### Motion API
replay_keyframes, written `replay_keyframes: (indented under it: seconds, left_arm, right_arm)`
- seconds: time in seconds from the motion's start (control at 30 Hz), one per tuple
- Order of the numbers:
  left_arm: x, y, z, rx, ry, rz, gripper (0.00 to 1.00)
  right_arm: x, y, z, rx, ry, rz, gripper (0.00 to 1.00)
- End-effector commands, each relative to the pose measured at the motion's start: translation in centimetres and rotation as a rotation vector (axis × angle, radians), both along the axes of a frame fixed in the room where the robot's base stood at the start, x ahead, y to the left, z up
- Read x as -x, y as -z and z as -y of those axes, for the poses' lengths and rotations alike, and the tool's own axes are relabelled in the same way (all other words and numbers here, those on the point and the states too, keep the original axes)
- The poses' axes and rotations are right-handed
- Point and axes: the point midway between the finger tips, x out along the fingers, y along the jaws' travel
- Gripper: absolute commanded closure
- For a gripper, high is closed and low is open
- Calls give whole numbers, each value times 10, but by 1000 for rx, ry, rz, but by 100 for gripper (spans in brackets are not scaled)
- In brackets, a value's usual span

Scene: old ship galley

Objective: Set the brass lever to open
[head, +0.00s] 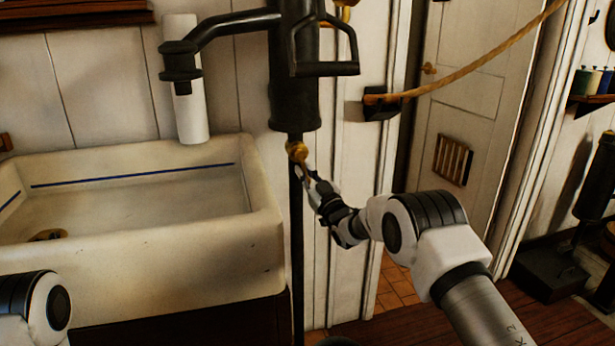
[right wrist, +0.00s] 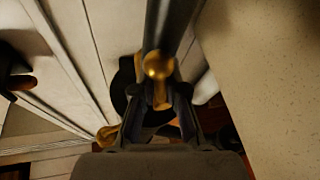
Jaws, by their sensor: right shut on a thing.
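The brass lever (head: 298,151) sits on the dark vertical pipe below the black pump body, just right of the sink. In the right wrist view its round brass hub (right wrist: 158,66) and short handle (right wrist: 161,95) show between the fingers. My right gripper (head: 309,180) reaches in from the right and is shut on the lever's handle. It also shows in the right wrist view (right wrist: 160,108). The lever's handle points downward from the hub in the head view, mostly hidden by the fingers. My left arm shows at the lower left, but its gripper is out of view.
The white sink (head: 150,245) stands close to the left of the pipe. The black pump (head: 293,75) with its spout hangs above the lever. A rope (head: 480,65) runs from a wall bracket at the right. A door (head: 465,90) stands behind.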

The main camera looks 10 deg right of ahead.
Motion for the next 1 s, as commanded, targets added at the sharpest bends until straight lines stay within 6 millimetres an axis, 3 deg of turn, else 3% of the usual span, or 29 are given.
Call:
replay_keyframes:
  seconds: [0.5, 0.6, 1.0]
  left_arm:
    - [0, 2, 0, 0, 0, 0, 79]
    - [0, 2, 0, 0, 0, 0, 79]
    - [0, 2, 0, 0, 0, 0, 79]
  right_arm:
    - [0, 0, -1, -25, 1, -2, 100]
    - [0, 0, -1, -25, 0, -2, 62]
    - [5, 3, 1, -24, 0, -4, 62]
